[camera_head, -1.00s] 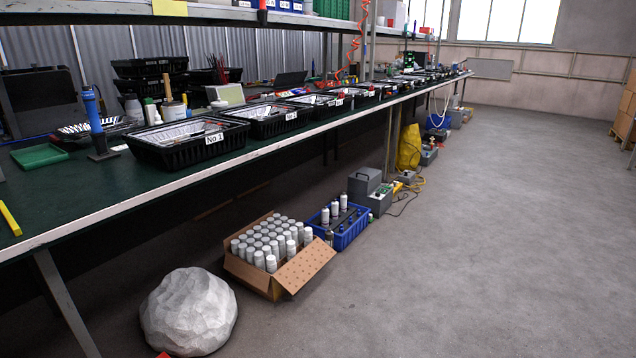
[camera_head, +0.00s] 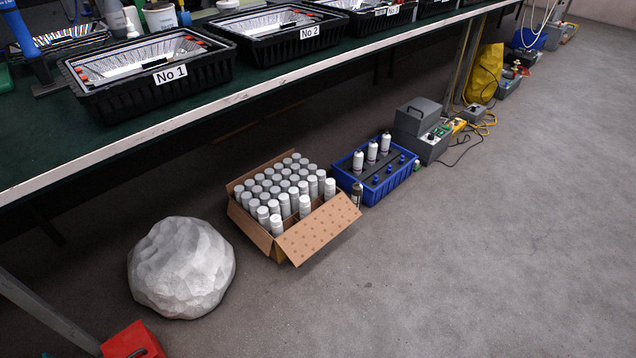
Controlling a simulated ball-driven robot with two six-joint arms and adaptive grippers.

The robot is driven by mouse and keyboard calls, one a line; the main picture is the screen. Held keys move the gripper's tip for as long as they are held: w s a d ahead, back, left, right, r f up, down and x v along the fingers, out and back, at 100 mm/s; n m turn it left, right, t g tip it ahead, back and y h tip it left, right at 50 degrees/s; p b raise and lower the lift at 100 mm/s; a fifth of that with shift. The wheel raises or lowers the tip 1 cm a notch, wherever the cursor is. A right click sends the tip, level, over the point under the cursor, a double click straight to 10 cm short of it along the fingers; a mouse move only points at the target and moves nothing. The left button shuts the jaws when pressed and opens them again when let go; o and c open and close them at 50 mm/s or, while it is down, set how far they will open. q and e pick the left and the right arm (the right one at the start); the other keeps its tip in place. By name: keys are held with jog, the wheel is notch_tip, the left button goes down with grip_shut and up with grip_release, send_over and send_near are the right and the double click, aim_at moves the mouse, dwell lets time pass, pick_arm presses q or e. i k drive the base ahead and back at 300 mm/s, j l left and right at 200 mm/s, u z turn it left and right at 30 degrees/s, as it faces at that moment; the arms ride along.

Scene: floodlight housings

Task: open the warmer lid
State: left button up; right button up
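I cannot clearly pick out a warmer. One candidate is a grey box (camera_head: 416,122) with a handle on its closed-looking top, standing on the floor under the bench at the right. Another is a red box (camera_head: 132,340) with a dark part on top, at the bottom left and cut off by the frame edge. Neither shows a raised lid. Neither of my grippers is in view.
A long green-topped bench (camera_head: 60,150) holds several black trays, one marked No 1 (camera_head: 150,90). On the floor stand a pale rock (camera_head: 181,267), an open carton (camera_head: 318,230) of white cans and a blue crate (camera_head: 398,182). Floor at the right is clear.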

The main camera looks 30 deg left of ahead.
aim_at(415, 117)
jog(key=i+j+u, duration=0.1)
jog(key=i+u, duration=0.35)
jog(key=i+l+u, duration=0.1)
jog(key=i+u, duration=0.35)
jog(key=i, duration=0.2)
jog(key=i+l+u, duration=0.25)
jog(key=i+u, duration=0.25)
